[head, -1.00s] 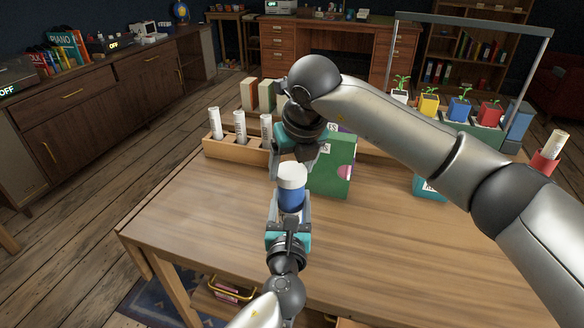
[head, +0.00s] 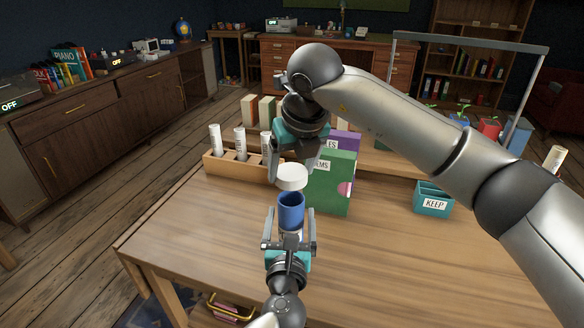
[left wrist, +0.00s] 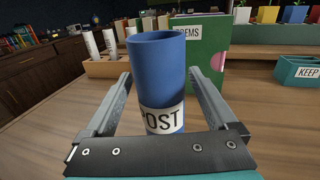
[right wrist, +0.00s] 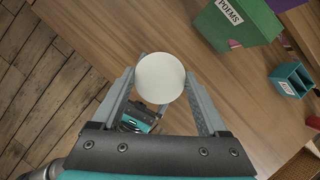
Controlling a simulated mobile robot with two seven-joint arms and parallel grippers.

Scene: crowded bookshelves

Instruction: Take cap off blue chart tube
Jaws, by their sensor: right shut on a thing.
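The blue chart tube (head: 291,210) stands upright on the table with its open top showing; its POST label shows in the left wrist view (left wrist: 160,75). The white cap (head: 292,177) is above the tube and apart from it. My right gripper (head: 292,163) is shut on the cap, which sits between its fingers in the right wrist view (right wrist: 160,78). My left gripper (head: 289,232) is open around the lower tube, with a gap on each side in the left wrist view. The tube's base is hidden behind my left gripper.
A wooden rack (head: 238,170) with several white tubes stands behind to the left. A green POEMS box (head: 333,185) is close behind the tube on the right. A teal KEEP bin (head: 433,200) is farther right. The front of the table (head: 200,225) is clear.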

